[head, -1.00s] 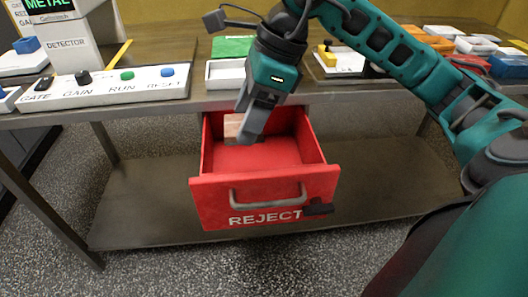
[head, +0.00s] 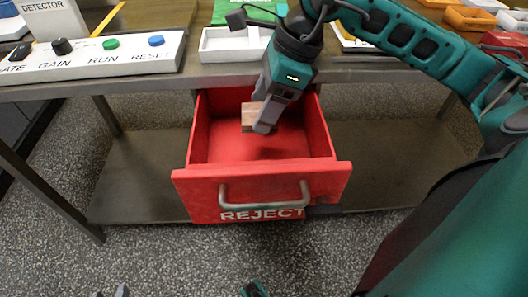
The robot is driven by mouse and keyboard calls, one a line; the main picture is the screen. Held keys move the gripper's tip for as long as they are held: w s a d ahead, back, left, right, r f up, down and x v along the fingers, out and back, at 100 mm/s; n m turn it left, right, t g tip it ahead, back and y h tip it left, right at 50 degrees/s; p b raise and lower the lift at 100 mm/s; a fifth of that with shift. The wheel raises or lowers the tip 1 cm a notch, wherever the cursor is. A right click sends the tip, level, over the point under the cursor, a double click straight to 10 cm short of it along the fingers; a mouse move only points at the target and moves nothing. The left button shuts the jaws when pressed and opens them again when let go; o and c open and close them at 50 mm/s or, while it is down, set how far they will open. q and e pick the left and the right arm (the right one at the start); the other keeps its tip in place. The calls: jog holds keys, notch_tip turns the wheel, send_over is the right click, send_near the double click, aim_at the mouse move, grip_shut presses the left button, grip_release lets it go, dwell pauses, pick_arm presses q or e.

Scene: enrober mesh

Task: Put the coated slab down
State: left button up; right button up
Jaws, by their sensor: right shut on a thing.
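The coated slab (head: 250,114) is a small block with a pale pinkish top and a browner lower side. It is inside the open red drawer marked REJECT (head: 262,190), towards the back. My right gripper (head: 266,122) reaches down into the drawer from above and is shut on the slab, hiding its right end. I cannot tell whether the slab touches the drawer floor.
The drawer hangs under a metal bench. On the bench are a white control panel (head: 95,55) with knobs and buttons, and a white tray (head: 232,44) behind the drawer. A lower shelf (head: 140,180) lies below. The front and left of the drawer floor are clear.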

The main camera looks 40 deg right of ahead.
notch_tip(320, 180, down, 8)
jog(key=shift+r+b, duration=0.2)
jog(key=shift+b, duration=0.6)
jog(key=shift+f, duration=0.45)
pick_arm(q)
jog(key=shift+w+d+f+b, duration=0.15)
jog(key=shift+d+f+b, duration=0.15)
jog(key=shift+f, duration=0.15)
jog(key=shift+w+d+f+b, duration=0.1)
jog(key=shift+d+f+b, duration=0.15)
jog(key=shift+f, duration=0.15)
pick_arm(e)
jog(key=shift+f, duration=1.9)
pick_arm(q)
jog(key=shift+f, duration=0.1)
pick_arm(e)
jog(key=shift+f, duration=0.1)
jog(key=o, duration=0.6)
jog(key=shift+f, duration=0.1)
jog(key=o, duration=0.5)
